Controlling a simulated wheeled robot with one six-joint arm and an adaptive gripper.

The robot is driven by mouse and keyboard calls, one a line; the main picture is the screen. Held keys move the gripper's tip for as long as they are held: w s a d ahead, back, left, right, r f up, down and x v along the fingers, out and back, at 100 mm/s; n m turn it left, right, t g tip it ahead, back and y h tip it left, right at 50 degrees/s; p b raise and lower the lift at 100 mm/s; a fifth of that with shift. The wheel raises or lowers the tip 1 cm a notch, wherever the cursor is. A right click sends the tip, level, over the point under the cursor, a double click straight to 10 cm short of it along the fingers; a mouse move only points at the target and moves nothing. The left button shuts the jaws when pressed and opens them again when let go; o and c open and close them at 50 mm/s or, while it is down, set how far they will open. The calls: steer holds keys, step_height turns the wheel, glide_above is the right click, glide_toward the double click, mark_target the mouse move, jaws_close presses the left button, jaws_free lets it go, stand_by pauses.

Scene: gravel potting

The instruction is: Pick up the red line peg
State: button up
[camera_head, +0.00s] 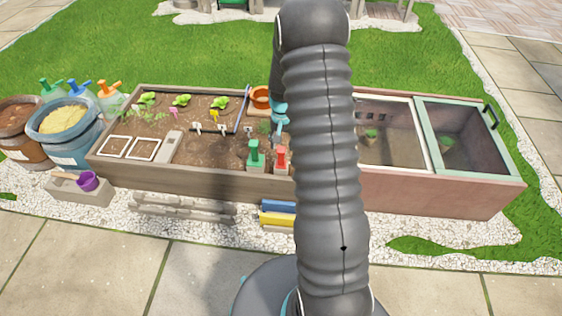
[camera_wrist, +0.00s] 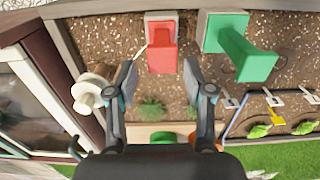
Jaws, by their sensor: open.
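The red line peg (camera_head: 281,157) stands in the soil near the front wall of the wooden planter, beside my arm. In the wrist view the red peg (camera_wrist: 162,50) is at the top centre, on a grey block. My gripper (camera_wrist: 161,70) is open and empty, its fingertips to the left and right of the peg's lower end in the picture. I cannot tell how far above the peg they are. A green peg (camera_wrist: 242,45) stands just right of the red one; it also shows in the head view (camera_head: 256,154).
A pale spool-like object (camera_wrist: 91,91) lies left of the gripper. Small plants (camera_wrist: 152,108) grow below the fingers. A cold frame with a green-edged lid (camera_head: 470,140) is at the right.

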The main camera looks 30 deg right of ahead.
mark_target(281, 161)
steer(key=shift+s+a+f, duration=0.1)
steer(key=shift+a+f, duration=0.05)
steer(key=shift+f, duration=1.45)
steer(key=shift+a+f, duration=0.1)
steer(key=shift+f, duration=1.5)
jaws_close()
